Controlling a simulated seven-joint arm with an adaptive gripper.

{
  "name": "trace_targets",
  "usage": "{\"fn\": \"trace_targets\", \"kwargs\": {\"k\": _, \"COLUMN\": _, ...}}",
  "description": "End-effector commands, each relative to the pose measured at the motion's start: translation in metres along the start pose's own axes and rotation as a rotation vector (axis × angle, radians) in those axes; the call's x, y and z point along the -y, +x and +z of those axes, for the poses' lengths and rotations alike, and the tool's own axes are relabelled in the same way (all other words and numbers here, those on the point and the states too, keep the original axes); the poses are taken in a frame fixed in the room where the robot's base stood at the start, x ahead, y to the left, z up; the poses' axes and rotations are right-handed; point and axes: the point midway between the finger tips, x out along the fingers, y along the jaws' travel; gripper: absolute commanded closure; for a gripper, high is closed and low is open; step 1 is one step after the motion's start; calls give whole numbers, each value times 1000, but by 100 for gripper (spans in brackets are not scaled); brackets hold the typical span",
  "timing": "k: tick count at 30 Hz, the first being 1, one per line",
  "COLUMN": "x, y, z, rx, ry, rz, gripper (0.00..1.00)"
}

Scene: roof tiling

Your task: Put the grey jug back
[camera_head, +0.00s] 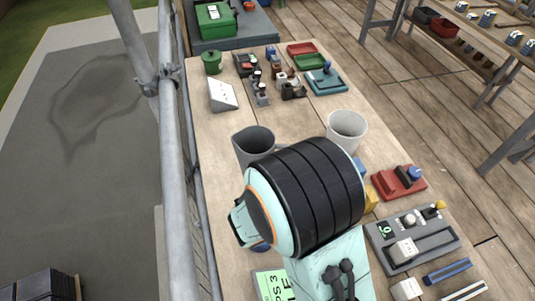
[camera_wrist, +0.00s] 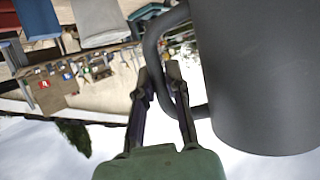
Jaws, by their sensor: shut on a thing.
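The grey jug (camera_head: 253,142) shows in the head view left of the middle of the workbench, with its dark open top up. My arm hides its lower part there, so I cannot tell whether its base touches the bench. In the wrist view the jug (camera_wrist: 255,75) fills the right side, very close. My gripper (camera_wrist: 159,74) is shut on the jug's handle (camera_wrist: 152,50), with one finger on each side of it. My gripper is hidden behind my arm in the head view.
A white cup (camera_head: 346,130) stands right of the jug. A white wedge-shaped box (camera_head: 222,95) and several small dark items lie behind. A metal railing (camera_head: 172,130) runs along the left.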

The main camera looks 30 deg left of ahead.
Motion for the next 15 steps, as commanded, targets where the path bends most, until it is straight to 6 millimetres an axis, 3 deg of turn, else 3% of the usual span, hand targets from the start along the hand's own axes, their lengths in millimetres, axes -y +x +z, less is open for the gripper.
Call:
{"fn": "trace_targets", "kwargs": {"k": 8, "x": 24, "y": 73, "z": 5, "rx": -2, "ry": 3, "rz": 2, "gripper": 100}}
{"fn": "trace_targets", "kwargs": {"k": 15, "x": 36, "y": 121, "z": 33, "rx": 0, "ry": -1, "rz": 1, "gripper": 100}}
